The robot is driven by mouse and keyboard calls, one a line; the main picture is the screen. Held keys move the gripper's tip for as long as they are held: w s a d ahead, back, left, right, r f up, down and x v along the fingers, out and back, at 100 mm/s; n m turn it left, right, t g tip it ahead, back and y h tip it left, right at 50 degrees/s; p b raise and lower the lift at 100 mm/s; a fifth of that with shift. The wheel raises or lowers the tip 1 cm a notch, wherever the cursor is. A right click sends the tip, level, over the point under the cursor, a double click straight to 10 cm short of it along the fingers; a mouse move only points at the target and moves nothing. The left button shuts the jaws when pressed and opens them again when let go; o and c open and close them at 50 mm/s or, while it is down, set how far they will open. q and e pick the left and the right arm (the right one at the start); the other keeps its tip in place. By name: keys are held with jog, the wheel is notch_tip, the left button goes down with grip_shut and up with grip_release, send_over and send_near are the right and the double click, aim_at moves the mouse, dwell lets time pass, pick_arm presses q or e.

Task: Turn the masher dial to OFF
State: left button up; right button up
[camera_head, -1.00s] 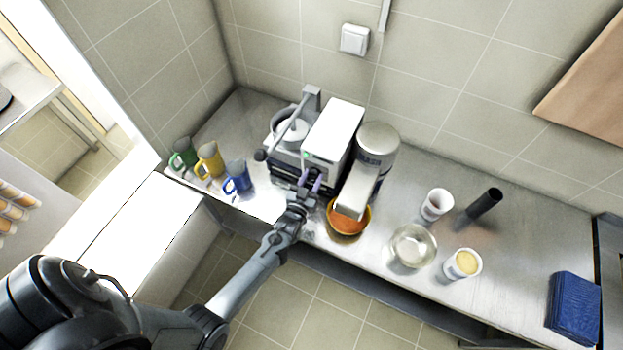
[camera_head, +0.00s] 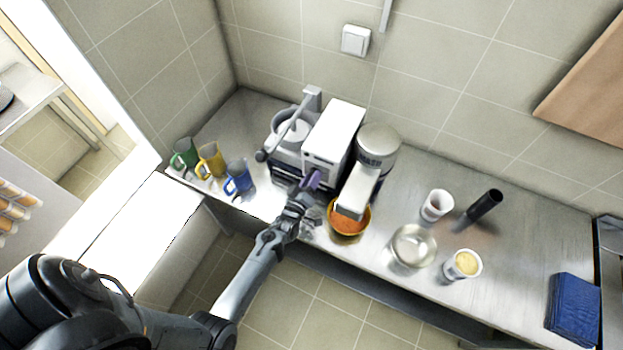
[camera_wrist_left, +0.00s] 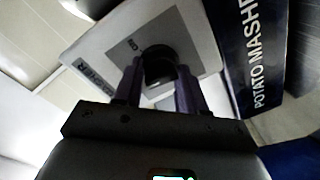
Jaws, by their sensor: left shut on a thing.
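The masher dial (camera_wrist_left: 158,68) is a dark round knob on the grey front plate (camera_wrist_left: 112,48) of a white machine (camera_head: 332,132). In the left wrist view, the two purple fingers of my left gripper (camera_wrist_left: 160,84) are shut on the dial, one on each side. In the head view, my left gripper (camera_head: 312,180) is at the lower front of the white machine and hides the dial. Some lettering shows on the plate, but I cannot read the dial's setting. My right gripper is not in view.
The potato masher (camera_head: 372,160) stands close on the right, with an orange bowl (camera_head: 349,224) under it. Blue (camera_head: 238,176), yellow (camera_head: 211,160) and green (camera_head: 185,153) mugs stand left. A steel bowl (camera_head: 413,246) and white cups (camera_head: 436,205) stand further right.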

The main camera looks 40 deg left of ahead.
pick_arm(q)
jog(key=shift+r+n, duration=0.15)
jog(key=shift+n, duration=0.45)
jog(key=shift+w, duration=0.1)
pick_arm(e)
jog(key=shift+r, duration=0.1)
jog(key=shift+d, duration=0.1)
pick_arm(q)
jog(key=o, duration=1)
